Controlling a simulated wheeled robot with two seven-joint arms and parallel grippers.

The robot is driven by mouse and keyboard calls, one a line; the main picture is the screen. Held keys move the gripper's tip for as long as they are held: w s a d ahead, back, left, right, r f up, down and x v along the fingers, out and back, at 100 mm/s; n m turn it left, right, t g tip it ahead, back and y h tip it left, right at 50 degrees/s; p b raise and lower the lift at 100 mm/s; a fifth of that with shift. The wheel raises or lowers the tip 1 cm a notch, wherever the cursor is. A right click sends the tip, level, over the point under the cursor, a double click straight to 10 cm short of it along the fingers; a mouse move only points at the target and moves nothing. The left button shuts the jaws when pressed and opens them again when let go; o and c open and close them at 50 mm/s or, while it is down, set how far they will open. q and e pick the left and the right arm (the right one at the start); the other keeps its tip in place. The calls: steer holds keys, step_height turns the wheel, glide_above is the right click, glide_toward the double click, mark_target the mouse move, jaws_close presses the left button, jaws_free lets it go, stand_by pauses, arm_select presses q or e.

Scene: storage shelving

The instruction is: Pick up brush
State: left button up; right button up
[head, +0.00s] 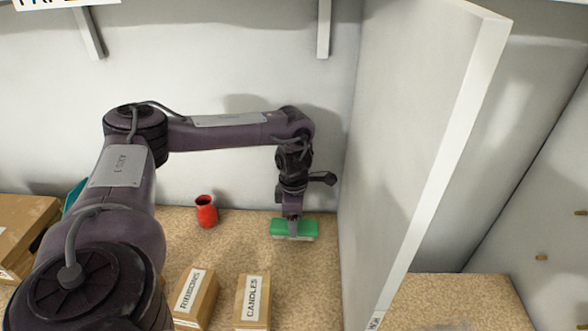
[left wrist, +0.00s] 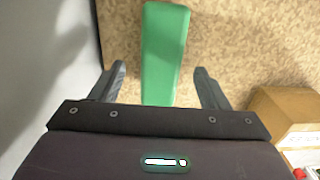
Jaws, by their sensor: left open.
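The brush (head: 300,229) has a green back and pale bristles at its lower edge. It lies on the tan shelf board at the foot of the white divider, in the head view. In the left wrist view its green back (left wrist: 165,55) runs lengthwise between the two fingers. My left gripper (head: 292,218) points down at the brush from above. It also shows in the left wrist view (left wrist: 160,82), open, with one finger on each side of the brush and visible gaps between. The brush's near end is partly hidden by the gripper body. My right gripper is not in view.
A red vase (head: 206,211) stands left of the brush. Boxes labelled RIBBONS (head: 194,296) and CANDLES (head: 252,300) stand in front. A tall white divider (head: 415,140) rises close on the right. A cardboard box (head: 22,232) is at far left.

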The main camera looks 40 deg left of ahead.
arm_select(q)
step_height(320, 180, down, 3)
steer(key=shift+d+f+p, duration=0.1)
steer(key=shift+f+p, duration=0.1)
steer(key=shift+p, duration=0.35)
steer(key=shift+f, duration=0.25)
steer(key=shift+c, duration=0.9)
steer(key=c, duration=0.9)
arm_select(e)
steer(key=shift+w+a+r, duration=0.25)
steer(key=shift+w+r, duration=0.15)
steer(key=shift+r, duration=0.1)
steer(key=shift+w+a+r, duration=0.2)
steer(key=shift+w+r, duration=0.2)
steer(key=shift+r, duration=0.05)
arm_select(q)
steer(key=shift+r, duration=0.1)
